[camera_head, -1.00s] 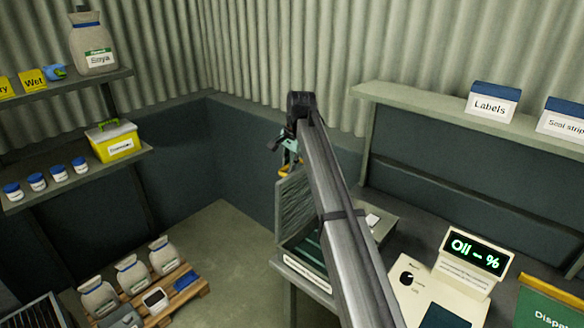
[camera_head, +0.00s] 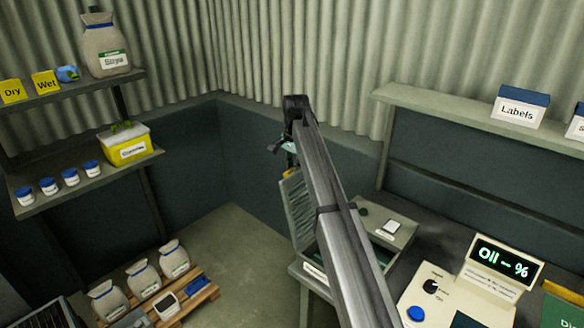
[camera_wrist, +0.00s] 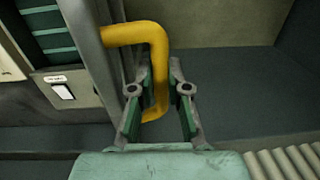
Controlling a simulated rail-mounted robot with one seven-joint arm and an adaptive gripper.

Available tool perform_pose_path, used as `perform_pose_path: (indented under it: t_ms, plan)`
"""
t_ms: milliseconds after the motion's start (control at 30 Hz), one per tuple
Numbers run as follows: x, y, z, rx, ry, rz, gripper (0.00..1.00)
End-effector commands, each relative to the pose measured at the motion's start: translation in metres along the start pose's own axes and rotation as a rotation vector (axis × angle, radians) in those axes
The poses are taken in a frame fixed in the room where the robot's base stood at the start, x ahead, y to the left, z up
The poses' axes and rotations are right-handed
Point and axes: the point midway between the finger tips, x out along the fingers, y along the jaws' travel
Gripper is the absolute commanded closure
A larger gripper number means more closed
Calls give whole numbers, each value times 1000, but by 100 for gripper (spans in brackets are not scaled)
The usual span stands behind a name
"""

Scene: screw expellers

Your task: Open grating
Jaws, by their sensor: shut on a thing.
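The grating (camera_head: 299,212) is a grey panel standing raised at the left side of a box with green slats inside (camera_head: 385,255), partly hidden behind my arm in the head view. In the wrist view its grey edge (camera_wrist: 88,45) runs beside the green slats (camera_wrist: 46,32). A bent yellow handle (camera_wrist: 155,42) sticks out from it. My gripper (camera_wrist: 160,72) has a finger on each side of the handle and is shut on it. In the head view the gripper (camera_head: 290,148) is mostly hidden behind my arm.
A bench to the right holds a cream oil meter (camera_head: 470,280). A wall shelf (camera_head: 440,105) carries a Labels box (camera_head: 520,106). Shelves with jars and a sack stand at left, above a pallet (camera_head: 190,298) with sacks. The floor (camera_head: 238,245) left of the box is clear.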

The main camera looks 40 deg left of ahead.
Motion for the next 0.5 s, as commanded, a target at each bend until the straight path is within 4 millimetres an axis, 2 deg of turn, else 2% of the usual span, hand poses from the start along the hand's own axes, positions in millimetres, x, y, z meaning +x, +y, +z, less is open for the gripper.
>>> perform_pose_path:
  t_ms: [33, 100, 133, 200, 500]
  plan:
    - [3, -12, 2, -6, -1, -19, 100]
    - [4, -13, 2, -6, -1, -19, 100]
    - [3, -13, 2, -6, -1, -19, 81]
    - [3, -13, 2, -7, -1, -19, 59]
    - [1, -11, 1, -6, 1, -19, 59]
